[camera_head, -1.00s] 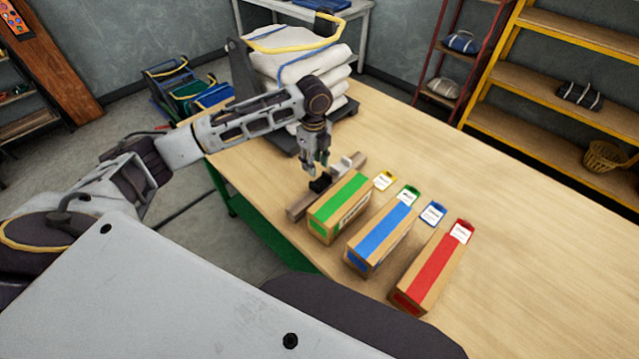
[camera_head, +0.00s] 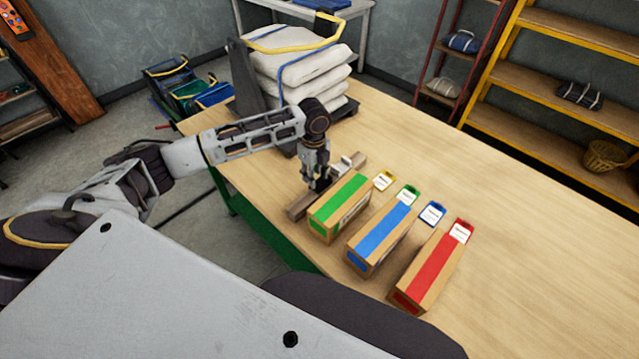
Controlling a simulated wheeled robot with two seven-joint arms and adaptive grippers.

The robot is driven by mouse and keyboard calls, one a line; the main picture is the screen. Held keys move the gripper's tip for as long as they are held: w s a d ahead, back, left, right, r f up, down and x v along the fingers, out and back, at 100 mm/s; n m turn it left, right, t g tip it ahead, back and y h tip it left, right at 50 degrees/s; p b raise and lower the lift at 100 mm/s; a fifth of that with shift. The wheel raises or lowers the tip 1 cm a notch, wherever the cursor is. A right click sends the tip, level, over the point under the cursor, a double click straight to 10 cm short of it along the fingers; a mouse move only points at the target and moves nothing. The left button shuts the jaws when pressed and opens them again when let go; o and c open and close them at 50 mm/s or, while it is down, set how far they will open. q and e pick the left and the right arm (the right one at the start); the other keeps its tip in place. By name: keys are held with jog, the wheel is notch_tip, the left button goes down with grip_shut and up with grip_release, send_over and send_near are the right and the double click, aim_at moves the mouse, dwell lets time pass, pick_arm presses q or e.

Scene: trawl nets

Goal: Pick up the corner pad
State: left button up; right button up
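A small black piece, which looks like the corner pad, lies on a narrow wooden strip (camera_head: 300,207) on the table; my gripper now mostly covers it. A small light grey piece (camera_head: 344,162) sits farther along the same strip. My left gripper (camera_head: 318,184) points down, with its fingertips at the black piece. I cannot tell whether the fingers touch it or how far apart they are. My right gripper is not in view.
Boxes with green (camera_head: 338,205), blue (camera_head: 382,236) and red (camera_head: 433,268) stripes stand right of the strip, with several coloured tags behind them. Stacked white sacks (camera_head: 300,75) stand behind my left arm. The wooden table (camera_head: 540,240) is clear at right.

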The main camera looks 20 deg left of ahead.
aim_at(321, 186)
pick_arm(q)
jog(key=shift+a+f+p, duration=0.15)
jog(key=shift+f+p, duration=0.05)
jog(key=shift+f, duration=0.95)
jog(key=shift+a+f+p, duration=0.15)
jog(key=shift+f, duration=1)
jog(key=shift+c, duration=0.4)
grip_shut()
